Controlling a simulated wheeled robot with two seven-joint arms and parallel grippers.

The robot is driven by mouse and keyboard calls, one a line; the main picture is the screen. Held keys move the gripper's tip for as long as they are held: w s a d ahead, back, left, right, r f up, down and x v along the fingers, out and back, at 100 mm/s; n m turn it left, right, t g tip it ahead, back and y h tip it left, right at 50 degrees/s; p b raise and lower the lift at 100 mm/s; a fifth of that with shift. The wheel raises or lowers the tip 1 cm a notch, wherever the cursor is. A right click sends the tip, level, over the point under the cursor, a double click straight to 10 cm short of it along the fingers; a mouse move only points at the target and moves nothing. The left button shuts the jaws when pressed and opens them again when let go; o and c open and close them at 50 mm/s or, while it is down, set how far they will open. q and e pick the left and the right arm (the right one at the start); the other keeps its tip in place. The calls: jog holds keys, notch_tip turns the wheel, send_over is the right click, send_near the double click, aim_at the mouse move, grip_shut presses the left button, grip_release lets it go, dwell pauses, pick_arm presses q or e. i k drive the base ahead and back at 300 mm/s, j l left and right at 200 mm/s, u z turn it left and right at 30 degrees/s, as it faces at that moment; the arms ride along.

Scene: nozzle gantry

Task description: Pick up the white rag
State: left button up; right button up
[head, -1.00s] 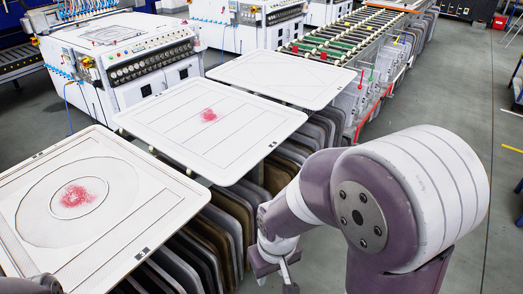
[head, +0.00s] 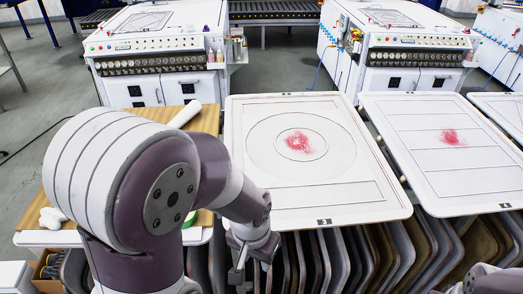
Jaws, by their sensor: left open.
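A crumpled white cloth, which looks like the white rag (head: 52,217), lies at the left front of a wooden-topped table, partly cut off from the rest of the tabletop by my left arm. My left gripper (head: 250,264) hangs open and empty at the near edge of the closest white pallet, well to the right of the rag and apart from it. My right gripper is not in view; only a piece of my right arm shows at the bottom right corner.
The wooden table (head: 205,118) also bears a white roll (head: 186,114) and a green item (head: 190,219). A white pallet (head: 320,215) with a red powder patch stands beside it, over a rack of trays. Another pallet (head: 475,205) is further right.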

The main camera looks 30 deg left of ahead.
aim_at(51, 218)
jog(key=u, duration=2.6)
jog(key=i+u, duration=0.6)
jog(key=u, duration=0.2)
jog(key=i+l+u, duration=0.2)
jog(key=u, duration=0.25)
jog(key=i, duration=0.05)
